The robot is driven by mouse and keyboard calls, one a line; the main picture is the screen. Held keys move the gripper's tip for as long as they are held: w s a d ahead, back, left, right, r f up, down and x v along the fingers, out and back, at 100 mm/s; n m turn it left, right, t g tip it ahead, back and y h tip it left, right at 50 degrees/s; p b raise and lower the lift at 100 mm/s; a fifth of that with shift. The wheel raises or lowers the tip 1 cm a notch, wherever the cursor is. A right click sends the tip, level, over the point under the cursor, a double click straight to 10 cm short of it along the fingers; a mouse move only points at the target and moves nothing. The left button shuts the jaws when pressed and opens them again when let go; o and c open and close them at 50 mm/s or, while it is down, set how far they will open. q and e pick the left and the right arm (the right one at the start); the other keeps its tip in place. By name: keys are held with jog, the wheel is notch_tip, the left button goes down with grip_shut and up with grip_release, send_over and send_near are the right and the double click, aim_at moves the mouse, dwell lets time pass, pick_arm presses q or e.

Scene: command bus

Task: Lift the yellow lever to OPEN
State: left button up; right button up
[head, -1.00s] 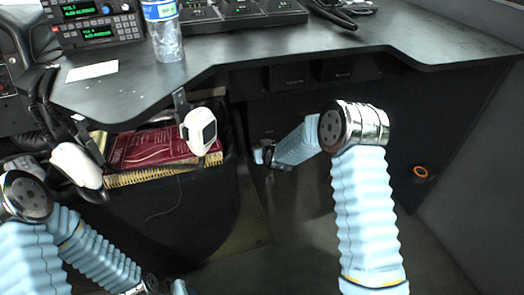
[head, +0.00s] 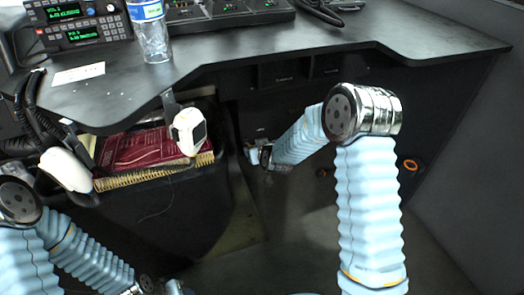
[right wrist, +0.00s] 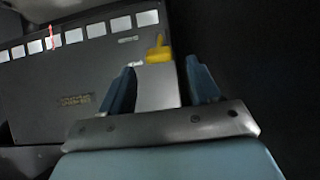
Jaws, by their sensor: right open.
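The yellow lever (right wrist: 158,50) shows in the right wrist view, on a grey panel (right wrist: 60,80). It stands upright on a wider yellow base. My right gripper (right wrist: 160,78) is open, with its two blue fingers apart and nothing between them. The lever appears beyond the fingertips, in line with the gap between them, and no contact shows. In the head view my right gripper (head: 252,142) reaches low under the desk, small and dark; the lever cannot be made out there. My left arm runs along the lower left; its fingers are cut off by the bottom edge.
The black desk (head: 250,58) overhangs the right arm's reach. A bin (head: 160,225) with red and yellow books (head: 150,148) stands left of that arm. A white handset (head: 190,130) hangs at the desk edge. A bottle (head: 152,38) stands on top. A wall closes off the right.

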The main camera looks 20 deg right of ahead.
pick_arm(q)
jog(key=shift+r, duration=0.3)
pick_arm(e)
jog(key=v, duration=0.8)
